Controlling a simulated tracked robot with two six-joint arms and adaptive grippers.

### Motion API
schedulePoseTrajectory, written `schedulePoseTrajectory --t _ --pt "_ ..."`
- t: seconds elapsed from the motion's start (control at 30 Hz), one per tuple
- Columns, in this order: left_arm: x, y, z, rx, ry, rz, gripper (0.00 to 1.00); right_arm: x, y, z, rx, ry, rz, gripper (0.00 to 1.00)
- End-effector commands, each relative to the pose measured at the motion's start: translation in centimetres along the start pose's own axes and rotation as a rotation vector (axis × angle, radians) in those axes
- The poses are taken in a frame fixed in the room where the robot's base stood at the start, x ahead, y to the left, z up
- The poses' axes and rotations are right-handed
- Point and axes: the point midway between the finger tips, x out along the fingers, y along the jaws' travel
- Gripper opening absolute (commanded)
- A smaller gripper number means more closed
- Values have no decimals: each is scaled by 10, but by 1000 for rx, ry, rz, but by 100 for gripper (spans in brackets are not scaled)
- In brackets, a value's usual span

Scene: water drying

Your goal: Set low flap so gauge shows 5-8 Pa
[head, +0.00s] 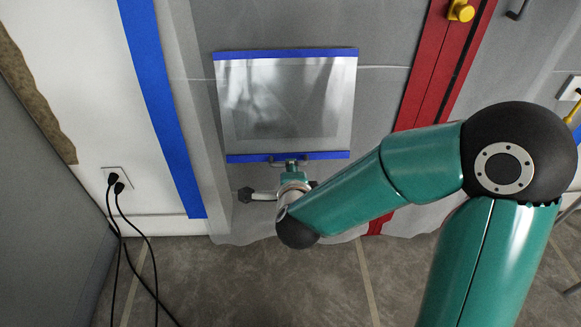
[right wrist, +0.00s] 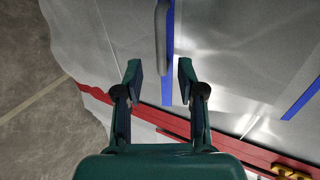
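The low flap (head: 287,97) is a clear, shiny panel on the grey plastic sheeting, with blue tape along its top and bottom edges. A slim grey handle (head: 276,160) sits on its bottom tape. My right arm comes in from the right, and its hand is just below the handle, mostly hidden by the wrist. In the right wrist view my right gripper (right wrist: 160,68) is open and empty. The grey handle (right wrist: 161,35) lies just ahead, roughly in line with the gap between the fingertips. I cannot tell whether they touch. The gauge and my left gripper are not in view.
A red zipper strip (head: 428,72) with a yellow knob (head: 461,10) runs down the sheeting to the right. Blue tape (head: 160,100) edges it at left. Black cords hang from a wall outlet (head: 117,181).

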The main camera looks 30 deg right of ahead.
Motion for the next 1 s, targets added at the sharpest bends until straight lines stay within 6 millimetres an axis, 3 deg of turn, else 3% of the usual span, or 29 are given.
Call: schedulePoseTrajectory --t 0.13,0.33,0.87,1.0 --pt "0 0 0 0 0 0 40 -28 -1 2 0 -5 -3 39" --pt "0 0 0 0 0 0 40 -46 0 1 0 -3 1 39" --pt "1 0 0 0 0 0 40 -48 1 0 0 0 2 39" --pt "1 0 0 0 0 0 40 -40 9 -10 -2 32 23 39"
